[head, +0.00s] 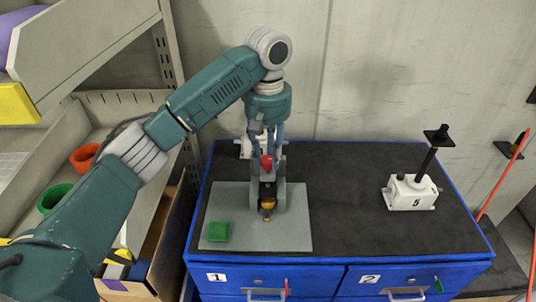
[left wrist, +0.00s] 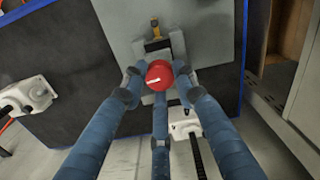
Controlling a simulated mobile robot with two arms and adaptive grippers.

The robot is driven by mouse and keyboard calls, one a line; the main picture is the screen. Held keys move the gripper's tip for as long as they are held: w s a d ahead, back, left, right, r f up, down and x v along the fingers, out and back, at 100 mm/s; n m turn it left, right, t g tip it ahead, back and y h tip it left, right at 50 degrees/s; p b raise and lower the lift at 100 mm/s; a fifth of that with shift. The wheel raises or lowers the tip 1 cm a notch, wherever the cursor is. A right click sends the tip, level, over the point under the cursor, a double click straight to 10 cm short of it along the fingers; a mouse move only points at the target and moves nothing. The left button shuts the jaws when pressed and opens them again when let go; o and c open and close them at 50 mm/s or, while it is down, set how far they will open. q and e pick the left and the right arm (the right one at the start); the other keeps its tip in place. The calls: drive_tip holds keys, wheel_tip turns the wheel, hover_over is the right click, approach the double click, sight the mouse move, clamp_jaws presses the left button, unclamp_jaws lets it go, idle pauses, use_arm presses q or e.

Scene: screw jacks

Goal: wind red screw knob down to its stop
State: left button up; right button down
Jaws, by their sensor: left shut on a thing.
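The red screw knob (head: 266,163) sits on top of a grey frame (head: 282,195) on a light grey base plate (head: 296,236). A dark and brass-coloured part (head: 267,204) shows at the front of the frame. My left gripper (head: 266,150) comes down over the knob from above, its blue fingers shut around it. In the left wrist view the knob (left wrist: 159,75) is between the fingertips of the gripper (left wrist: 158,78), with a white mark pointing left. The screw below the knob is hidden. My right gripper is in neither view.
A green block (head: 218,231) lies on the plate's front left. A white screw jack marked 5 (head: 411,193) stands at the right of the dark cabinet top (head: 345,205). Another white jack (left wrist: 184,128) stands close behind the frame. Shelves with bins (head: 84,157) are at the left.

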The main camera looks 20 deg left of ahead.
use_arm(q)
drive_tip(key=m, duration=0.7)
drive_tip(key=shift+w+r, duration=0.2)
drive_tip(key=shift+r, duration=0.1)
drive_tip(key=m, duration=0.7)
drive_tip(key=shift+m, duration=0.4)
drive_tip(key=m, duration=0.3)
drive_tip(key=shift+m, duration=0.3)
drive_tip(key=m, duration=0.3)
drive_tip(key=shift+m, duration=0.3)
drive_tip(key=m, duration=1.1)
drive_tip(key=shift+m, duration=0.4)
drive_tip(key=m, duration=1)
drive_tip(key=shift+m, duration=0.4)
drive_tip(key=m, duration=0.4)
drive_tip(key=shift+m, duration=0.5)
